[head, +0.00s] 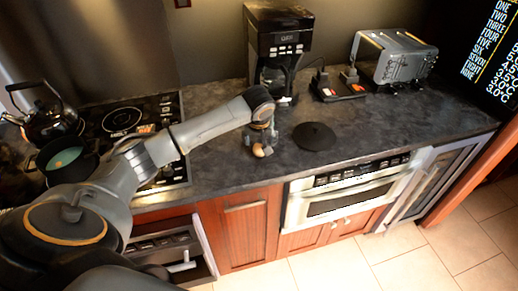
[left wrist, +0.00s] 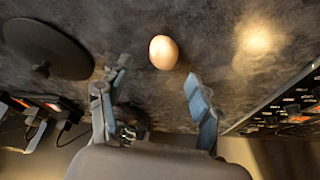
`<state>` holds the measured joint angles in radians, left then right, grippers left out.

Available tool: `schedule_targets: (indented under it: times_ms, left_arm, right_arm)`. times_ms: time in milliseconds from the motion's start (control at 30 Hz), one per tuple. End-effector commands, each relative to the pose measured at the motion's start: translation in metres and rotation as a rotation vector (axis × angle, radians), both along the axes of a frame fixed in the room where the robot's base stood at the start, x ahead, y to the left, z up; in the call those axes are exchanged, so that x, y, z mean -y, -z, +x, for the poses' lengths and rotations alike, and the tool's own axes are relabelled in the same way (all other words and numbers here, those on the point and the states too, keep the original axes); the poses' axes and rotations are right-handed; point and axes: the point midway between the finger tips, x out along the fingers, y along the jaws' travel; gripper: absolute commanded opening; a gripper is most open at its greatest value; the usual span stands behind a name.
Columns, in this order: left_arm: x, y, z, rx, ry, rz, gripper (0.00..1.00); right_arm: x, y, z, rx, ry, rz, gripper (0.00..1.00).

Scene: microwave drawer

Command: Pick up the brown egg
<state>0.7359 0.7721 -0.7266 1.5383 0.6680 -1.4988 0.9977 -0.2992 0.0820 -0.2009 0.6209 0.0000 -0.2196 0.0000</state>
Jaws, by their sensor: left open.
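The brown egg (head: 258,151) lies on the dark stone counter (head: 225,165), near its front edge in the head view. In the left wrist view the egg (left wrist: 163,52) sits just beyond the fingertips, roughly between the lines of the two fingers. My left gripper (head: 262,142) points down right over the egg. In the left wrist view the left gripper (left wrist: 157,77) is open, with its fingers spread and nothing between them. My right gripper is in neither view.
A coffee maker (head: 279,45) and toaster (head: 403,60) stand behind. The stove (head: 125,120) with a pot (head: 67,160) is at left. A drawer (head: 175,252) below is open.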

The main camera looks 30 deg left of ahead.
Motion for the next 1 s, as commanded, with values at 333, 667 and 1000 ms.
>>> schedule_targets:
  times_ms: [333,667,1000]
  left_arm:
    - [-0.009,0.041,0.007,-0.003,0.0,-0.001,0.64]
    - [-0.011,0.052,0.01,0.0,0.001,0.0,0.64]
    - [-0.011,0.051,0.01,0.0,0.001,0.0,0.26]
  right_arm:
    - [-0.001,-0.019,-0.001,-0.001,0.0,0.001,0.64]
    - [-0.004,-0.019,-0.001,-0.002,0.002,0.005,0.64]
    - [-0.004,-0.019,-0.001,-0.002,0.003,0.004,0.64]
